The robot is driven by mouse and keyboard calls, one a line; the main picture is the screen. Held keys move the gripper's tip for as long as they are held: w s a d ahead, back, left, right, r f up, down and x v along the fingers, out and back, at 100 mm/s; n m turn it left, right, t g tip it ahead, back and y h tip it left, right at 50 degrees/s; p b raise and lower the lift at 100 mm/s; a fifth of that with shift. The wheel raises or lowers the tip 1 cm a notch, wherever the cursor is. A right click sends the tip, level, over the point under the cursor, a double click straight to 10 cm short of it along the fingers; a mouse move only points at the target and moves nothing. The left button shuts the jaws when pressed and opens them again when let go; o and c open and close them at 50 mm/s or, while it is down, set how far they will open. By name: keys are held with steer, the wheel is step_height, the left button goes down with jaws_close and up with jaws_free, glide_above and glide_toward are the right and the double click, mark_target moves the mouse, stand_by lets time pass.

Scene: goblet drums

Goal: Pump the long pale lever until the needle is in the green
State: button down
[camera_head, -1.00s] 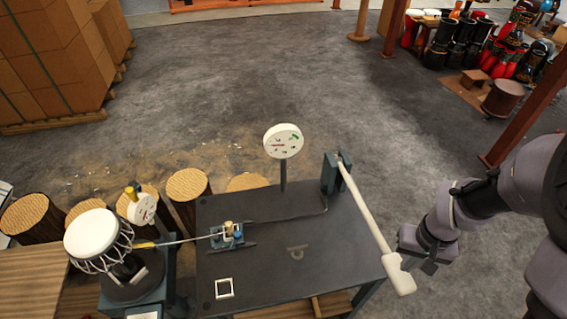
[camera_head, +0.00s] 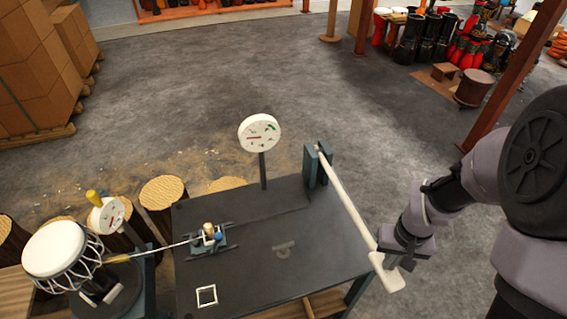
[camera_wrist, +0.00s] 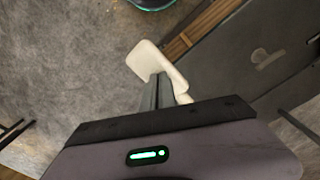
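The long pale lever (camera_head: 347,203) rises from a dark bracket (camera_head: 317,165) at the table's back right and slants toward the front right, ending in a wide handle (camera_head: 386,272) past the table edge. The handle also shows in the wrist view (camera_wrist: 150,60). My gripper (camera_head: 392,260) is at the handle; its fingers (camera_wrist: 157,88) look close together in the wrist view, in front of part of the lever. Contact is not clear. The larger round gauge (camera_head: 259,133) stands on a post behind the table, with red at left and green at upper right; its needle is too small to read surely.
The dark table (camera_head: 250,270) carries a small clamp device (camera_head: 208,237) and a white square frame (camera_head: 206,295). A drum (camera_head: 55,250) with a smaller gauge (camera_head: 107,215) stands at left. Wooden stumps (camera_head: 163,192) line the back left. Floor right of the table is open.

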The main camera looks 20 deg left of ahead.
step_height(320, 180, down, 10)
steer(key=b, duration=0.8)
step_height(320, 180, up, 18)
steer(key=p, duration=1.4)
steer(key=shift+s+d+p, duration=0.2)
steer(key=shift+s+p, duration=0.1)
step_height(320, 180, down, 18)
steer(key=b, duration=1.6)
step_height(320, 180, up, 18)
steer(key=p, duration=1.5)
steer(key=shift+s+d, duration=0.1)
